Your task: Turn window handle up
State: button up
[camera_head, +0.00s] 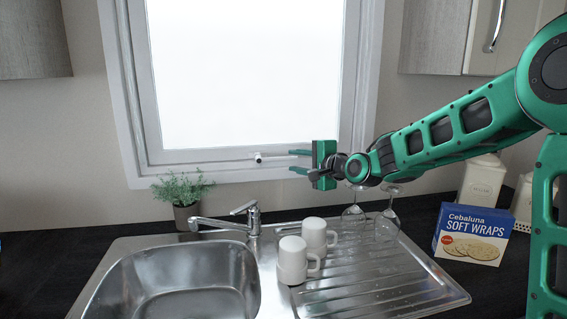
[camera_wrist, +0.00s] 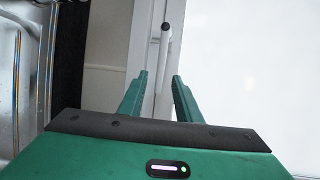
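The wrist view also shows the open fingers (camera_wrist: 160,75) apart. No contact with the handle is clear.
Below are a sink (camera_head: 185,285), a tap (camera_head: 240,222), two white mugs (camera_head: 293,262) and upturned glasses (camera_head: 386,228) on the drainer. A potted plant (camera_head: 184,195) stands left, and a Soft Wraps box (camera_head: 471,235) right.

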aim_at(285, 159)
jog(key=x, duration=0.7)
jog(key=shift+w+a, duration=0.1)
grip_shut()
